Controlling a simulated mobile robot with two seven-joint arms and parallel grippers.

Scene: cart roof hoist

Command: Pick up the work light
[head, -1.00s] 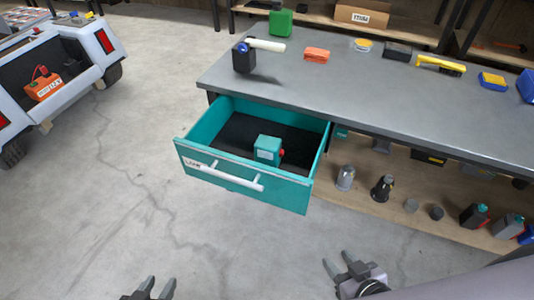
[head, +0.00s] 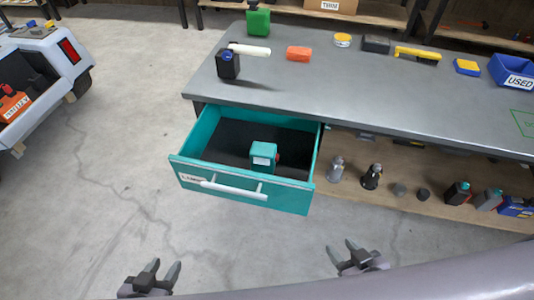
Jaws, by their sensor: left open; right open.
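A teal box-shaped item (head: 263,154) with a pale label and a red part on its right side sits in an open drawer; it looks like the work light, though I cannot be sure. The teal drawer (head: 240,193) has a dark lining, a white handle and a label that seems to begin with "LAMP". My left gripper (head: 164,264) is open and empty, low in the head view, in front of and left of the drawer. My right gripper (head: 341,246) is open and empty, in front of and right of the drawer. Neither touches anything.
The grey workbench (head: 330,90) carries a black item with a white tube (head: 228,66), a green container (head: 258,22), an orange block (head: 299,54) and a blue bin (head: 512,70). Several bottles stand on the lower shelf (head: 400,170). A cart (head: 45,75) stands at left. Floor is clear between.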

